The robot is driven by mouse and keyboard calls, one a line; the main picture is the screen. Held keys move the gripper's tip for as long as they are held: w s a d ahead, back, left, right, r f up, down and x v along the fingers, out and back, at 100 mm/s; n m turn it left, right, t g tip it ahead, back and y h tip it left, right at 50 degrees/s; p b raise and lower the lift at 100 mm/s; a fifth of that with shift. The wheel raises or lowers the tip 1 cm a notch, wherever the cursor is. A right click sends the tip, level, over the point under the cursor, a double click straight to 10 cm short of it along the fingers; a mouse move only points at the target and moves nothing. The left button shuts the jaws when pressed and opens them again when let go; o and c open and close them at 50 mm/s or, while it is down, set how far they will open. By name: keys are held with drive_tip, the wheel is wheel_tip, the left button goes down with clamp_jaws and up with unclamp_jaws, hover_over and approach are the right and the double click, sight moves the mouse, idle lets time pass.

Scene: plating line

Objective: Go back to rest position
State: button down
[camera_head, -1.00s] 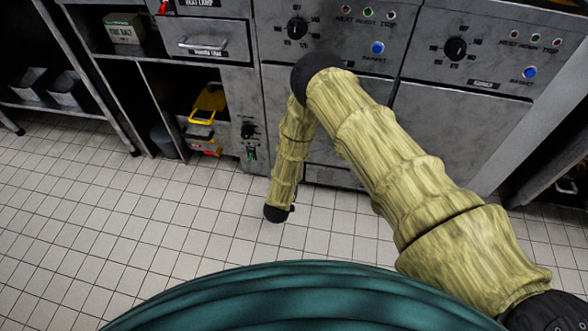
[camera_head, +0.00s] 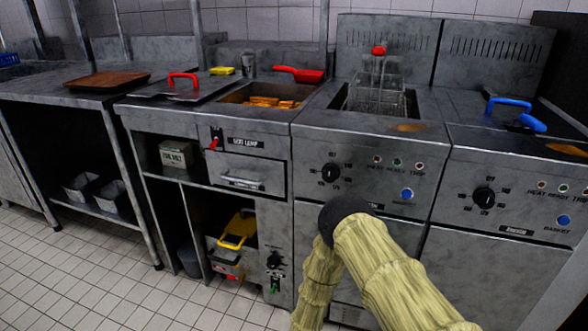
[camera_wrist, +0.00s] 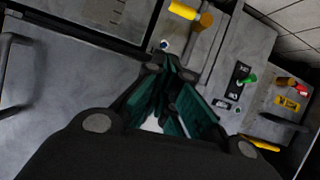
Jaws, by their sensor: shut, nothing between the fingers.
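My gripper (camera_wrist: 172,68) shows in the wrist view with its dark fingers together and nothing between them. Grey metal cabinet fronts lie beyond it in that view. In the head view my arm, in a yellow-green sleeve, is bent in front of the left fryer (camera_head: 365,225). My gripper is out of the head view, below its bottom edge.
The left fryer holds a basket (camera_head: 378,98). A blue-handled item (camera_head: 515,115) lies on the right fryer. A heat-lamp station (camera_head: 262,103) with food and a red-handled lid (camera_head: 184,85) stands to the left. Open tiled floor (camera_head: 85,285) lies at lower left.

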drive_tip(key=s+d+r+n+g+y, duration=0.1)
drive_tip(key=s+d+r+g+y, duration=0.25)
drive_tip(key=s, duration=1.05)
drive_tip(key=s+d+r+n+g, duration=0.15)
drive_tip(key=s+d+g, duration=0.4)
drive_tip(key=s, duration=0.75)
drive_tip(key=s+d+r+n+g+y, duration=0.1)
drive_tip(key=s+d+r+g+y, duration=0.3)
drive_tip(key=s, duration=1)
wheel_tip(320, 180, up, 24)
drive_tip(key=t+h+p, duration=0.1)
drive_tip(key=h+p, duration=0.1)
drive_tip(key=p, duration=2.4)
drive_tip(key=shift+w+d+r+h, duration=0.15)
drive_tip(key=shift+w+d+h, duration=0.1)
drive_tip(key=shift+h, duration=0.1)
drive_tip(key=c, duration=2.2)
unclamp_jaws()
drive_tip(key=shift+m, duration=0.25)
